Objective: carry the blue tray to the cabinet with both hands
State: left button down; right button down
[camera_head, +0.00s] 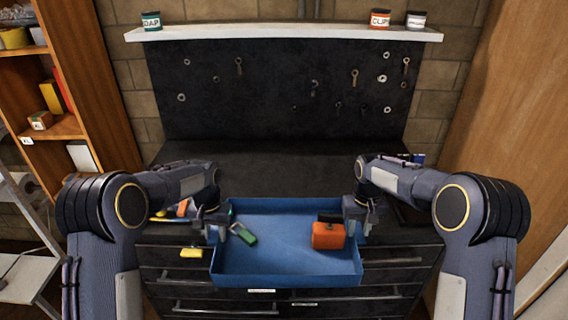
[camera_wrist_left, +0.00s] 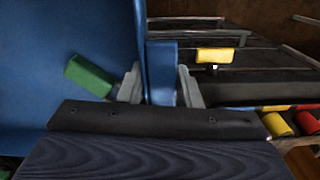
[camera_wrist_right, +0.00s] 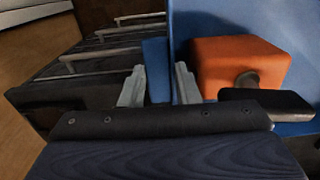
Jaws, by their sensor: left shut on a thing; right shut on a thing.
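The blue tray (camera_head: 285,279) is held level between my two grippers, in front of the dark drawer cabinet (camera_head: 180,288) in the head view. An orange block with a black part (camera_head: 328,236) lies in its right half, and a green object (camera_head: 243,233) lies at its left. My left gripper (camera_head: 222,232) is shut on the tray's left side; the left wrist view shows its fingers (camera_wrist_left: 161,88) on either side of a blue piece. My right gripper (camera_head: 358,220) is shut on the tray's right side; the right wrist view shows its fingers (camera_wrist_right: 158,86) around a blue piece.
The cabinet's dark top (camera_head: 285,165) has a wide clear middle. Small objects lie at its left, near an orange item (camera_head: 183,207). A yellow piece (camera_head: 191,253) shows left of the tray. A pegboard (camera_head: 280,90) stands behind, with wooden shelves (camera_head: 75,90) at left.

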aim_at(286, 191)
jog(key=i, duration=1)
